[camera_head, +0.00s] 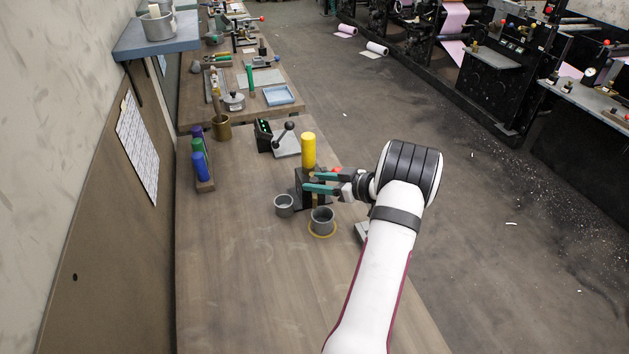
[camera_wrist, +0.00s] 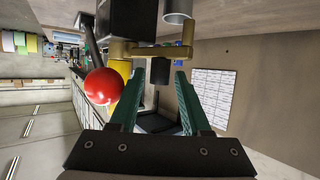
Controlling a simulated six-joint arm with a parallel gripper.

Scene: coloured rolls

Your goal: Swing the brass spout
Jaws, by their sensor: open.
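The brass spout (camera_wrist: 158,51) shows in the wrist view as a bar with an upturned end at the right, crossing just beyond my fingertips. In the head view it is mostly hidden by my gripper and the black block (camera_head: 302,180). A yellow cylinder (camera_head: 308,150) stands on that block. A red ball (camera_wrist: 103,86) is left of my fingers in the wrist view. My gripper (camera_head: 306,182) is open, with green fingers apart and nothing held between them; the fingers also show in the wrist view (camera_wrist: 160,72). I cannot tell whether a fingertip touches the spout.
A grey cup (camera_head: 284,205) stands in front of the block, and another grey cup (camera_head: 322,220) stands on a yellow ring. Coloured rolls (camera_head: 200,165) stand in a rack at the left. A lever device (camera_head: 286,140) is behind. The near bench (camera_head: 240,285) is clear.

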